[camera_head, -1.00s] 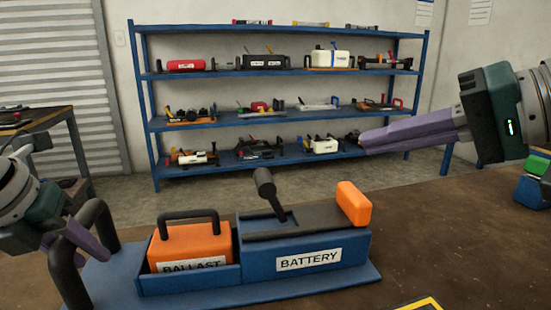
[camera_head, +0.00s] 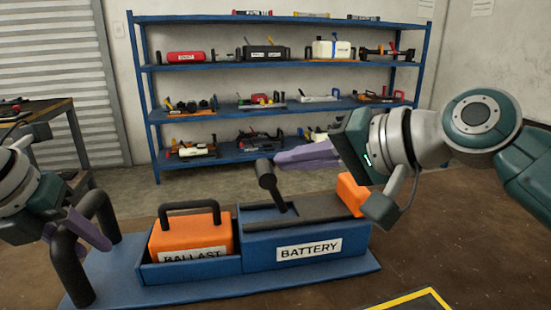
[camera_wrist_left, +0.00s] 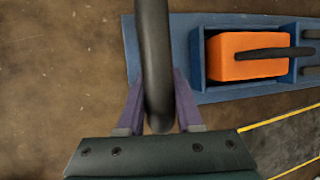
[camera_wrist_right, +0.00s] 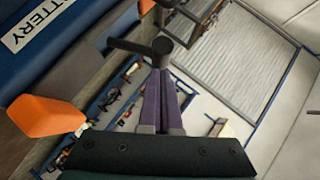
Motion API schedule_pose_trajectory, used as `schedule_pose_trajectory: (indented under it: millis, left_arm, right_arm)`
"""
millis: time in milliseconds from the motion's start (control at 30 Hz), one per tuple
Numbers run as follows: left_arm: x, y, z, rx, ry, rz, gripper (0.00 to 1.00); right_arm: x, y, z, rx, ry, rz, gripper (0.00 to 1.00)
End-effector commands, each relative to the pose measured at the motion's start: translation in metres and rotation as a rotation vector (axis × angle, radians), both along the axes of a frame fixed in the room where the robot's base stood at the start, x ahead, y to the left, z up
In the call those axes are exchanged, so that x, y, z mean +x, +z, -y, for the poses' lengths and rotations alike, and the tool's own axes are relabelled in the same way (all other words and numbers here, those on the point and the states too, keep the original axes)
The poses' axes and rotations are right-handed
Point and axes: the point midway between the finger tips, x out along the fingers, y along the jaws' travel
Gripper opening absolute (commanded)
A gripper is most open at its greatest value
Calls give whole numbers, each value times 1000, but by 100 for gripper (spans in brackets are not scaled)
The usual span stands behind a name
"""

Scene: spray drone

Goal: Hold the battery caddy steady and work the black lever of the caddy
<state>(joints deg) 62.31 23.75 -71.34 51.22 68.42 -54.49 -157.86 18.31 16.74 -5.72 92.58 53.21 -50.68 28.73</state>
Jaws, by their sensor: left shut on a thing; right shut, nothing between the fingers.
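My left gripper (camera_head: 92,232) is shut on the black grab handle (camera_head: 70,268) at the caddy's left end; the handle passes between the fingers in the left wrist view (camera_wrist_left: 153,70). My right gripper (camera_head: 280,157) is shut and empty, its tips close to the lever's knob. In the right wrist view the lever (camera_wrist_right: 135,46) lies just ahead of the fingertips; contact cannot be told.
An orange ballast block (camera_head: 190,236) with a black handle sits in the caddy's left compartment. An orange block (camera_head: 352,192) is at the right end of its top. A yellow-edged mat (camera_head: 425,300) lies front right. A blue shelf (camera_head: 147,100) stands behind.

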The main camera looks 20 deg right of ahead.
Motion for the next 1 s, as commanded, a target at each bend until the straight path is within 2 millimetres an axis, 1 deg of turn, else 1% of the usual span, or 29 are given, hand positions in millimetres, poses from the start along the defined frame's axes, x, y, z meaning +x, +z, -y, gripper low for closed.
schedule_pose_trajectory:
  millis: [33,367,600,700,800,1000]
  left_arm:
    - [-1,-1,-3,5,4,-2,0]
    - [-1,-1,-2,5,3,-3,0]
    - [-1,-1,-2,4,2,-3,0]
    - [-1,-1,-1,3,1,-3,0]
    - [-1,-1,0,1,-2,-4,0]
    - [-1,-1,5,-7,-8,-3,0]
  right_arm:
    - [0,-1,-1,0,0,0,0]
    - [0,-1,-2,-7,1,-1,0]
    - [1,-6,-22,-144,6,-10,0]
    - [1,-8,-27,-199,4,-19,0]
    - [1,-11,-35,-206,5,-23,0]
    - [0,-13,-38,-201,9,-29,0]
